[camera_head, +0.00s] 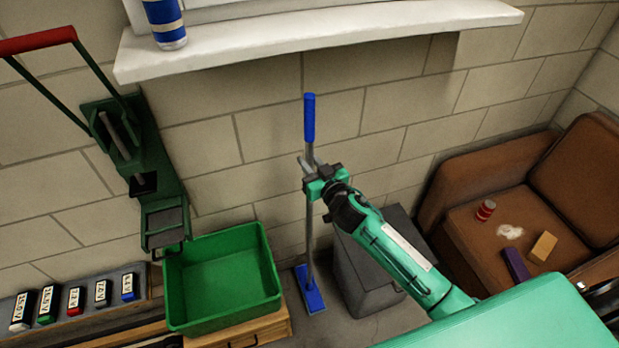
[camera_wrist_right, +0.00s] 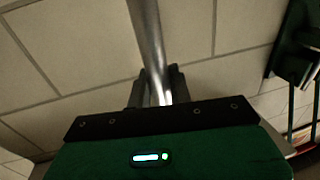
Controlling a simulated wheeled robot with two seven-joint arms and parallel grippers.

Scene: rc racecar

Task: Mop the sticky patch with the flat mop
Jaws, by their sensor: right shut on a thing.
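The flat mop (camera_head: 309,120) stands almost upright near the brick wall, with a blue grip on top, a thin grey pole and a flat blue head low down by the floor. My right gripper (camera_head: 309,168) is shut around the pole just below the blue grip. In the right wrist view the metal pole (camera_wrist_right: 150,50) passes between the dark fingers (camera_wrist_right: 156,90). I cannot make out a sticky patch on the floor; a whitish patch (camera_head: 510,232) lies on the brown armchair's seat. My left gripper is out of view.
A green bin (camera_head: 222,318) stands left of the mop head, and a dark grey box (camera_head: 365,280) stands close on its right. The brown armchair (camera_head: 470,175) holds a red can (camera_head: 486,210) and two small blocks. A white ledge (camera_head: 300,38) juts out above.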

